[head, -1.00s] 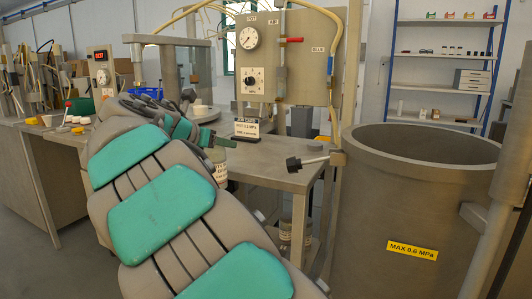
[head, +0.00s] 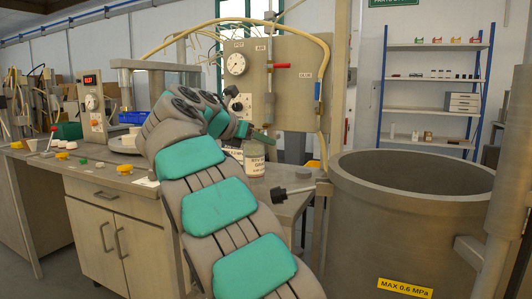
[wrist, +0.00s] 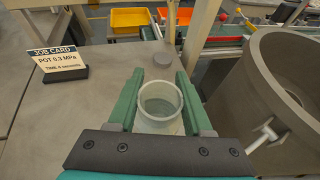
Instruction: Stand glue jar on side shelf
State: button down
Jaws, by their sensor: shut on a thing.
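The glue jar (head: 254,160) is a pale, upright jar with a printed label, held at the end of my arm in the head view. In the wrist view the open-topped jar (wrist: 160,107) sits between the two green fingers of my gripper (wrist: 160,85), which is shut on it. The head view also shows my gripper (head: 262,136) at the jar's top. The jar is over or on a grey tabletop (head: 293,178); I cannot tell if its base touches. A rack of shelves (head: 432,110) stands at the back right; which surface is the side shelf is unclear.
A large grey tank (head: 390,225) stands right of the tabletop, and a rod with a black knob (head: 278,194) juts between them. A gauge panel (head: 262,75) rises behind.

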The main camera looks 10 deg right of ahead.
aim_at(246, 144)
jog(key=w+d+f, duration=0.1)
jog(key=f, duration=0.1)
jog(key=w+d+f+b, duration=0.1)
jog(key=w+f, duration=0.1)
jog(key=shift+w+d+b, duration=0.1)
jog(key=shift+d+b, duration=0.1)
jog(key=shift+b, duration=0.1)
dwell(0.4)
jog(key=shift+c, duration=1.6)
grip_release()
jog(key=p+v, duration=0.1)
jog(key=v, duration=1.1)
jog(key=shift+r, duration=0.15)
